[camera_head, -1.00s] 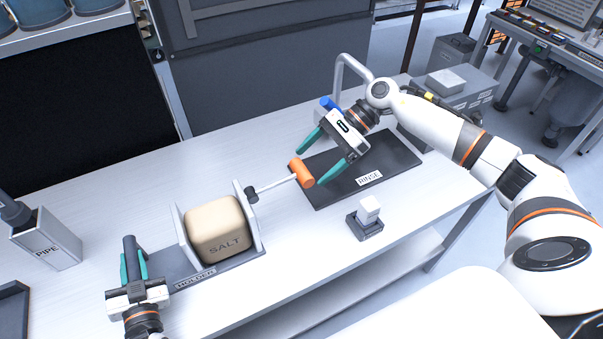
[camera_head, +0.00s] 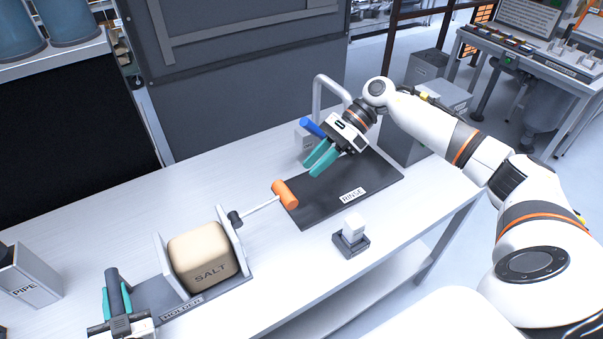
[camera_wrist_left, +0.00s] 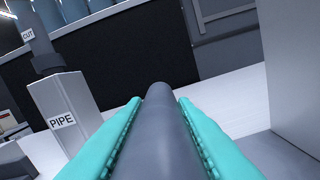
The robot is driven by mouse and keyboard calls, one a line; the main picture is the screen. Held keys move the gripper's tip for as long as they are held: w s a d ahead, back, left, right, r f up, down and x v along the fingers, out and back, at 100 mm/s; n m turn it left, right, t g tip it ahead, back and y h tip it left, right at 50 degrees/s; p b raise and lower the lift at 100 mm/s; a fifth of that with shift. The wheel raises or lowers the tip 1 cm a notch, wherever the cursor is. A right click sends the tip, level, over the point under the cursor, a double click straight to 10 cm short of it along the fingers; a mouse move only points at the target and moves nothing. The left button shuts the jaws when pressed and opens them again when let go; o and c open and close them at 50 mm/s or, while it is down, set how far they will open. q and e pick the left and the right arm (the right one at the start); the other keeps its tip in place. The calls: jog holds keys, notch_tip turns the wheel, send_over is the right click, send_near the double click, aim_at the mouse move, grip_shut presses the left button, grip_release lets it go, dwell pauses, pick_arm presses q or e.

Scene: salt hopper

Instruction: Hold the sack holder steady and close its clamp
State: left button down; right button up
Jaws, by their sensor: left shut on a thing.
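The grey sack holder (camera_head: 247,262) stands on the bench with a tan salt sack (camera_head: 203,262) between its upright plates. Its clamp lever, with an orange handle (camera_head: 285,194), sticks out to the right from a dark pivot on the right plate. My left gripper (camera_head: 117,295) is shut around the holder's dark grey post (camera_head: 113,280), at the left end of the holder. The post also shows between the teal fingers in the left wrist view (camera_wrist_left: 160,130). My right gripper (camera_head: 311,170) hangs above the rinse mat, beyond the orange handle and apart from it, its fingers together and empty.
The dark rinse mat (camera_head: 375,185) lies right of the lever. A tap with a blue handle (camera_head: 312,127) stands close behind my right gripper. A small white block on a dark base (camera_head: 351,242) sits at the front edge. A pipe box (camera_head: 30,275) stands at left.

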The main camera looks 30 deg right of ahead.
jog(key=m, duration=0.4)
jog(key=shift+w+d+r, duration=0.1)
jog(key=shift+d+r, duration=0.25)
jog(key=shift+r, duration=0.05)
grip_shut()
jog(key=d+r+m+y, duration=0.1)
jog(key=d+r+m, duration=0.15)
jog(key=m, duration=1.15)
jog(key=d+r+m, duration=0.1)
jog(key=r+m, duration=0.2)
jog(key=m, duration=1.1)
jog(key=d+f+x, duration=0.1)
jog(key=f+x, duration=0.1)
jog(key=x, duration=1)
jog(key=shift+f+m, duration=0.3)
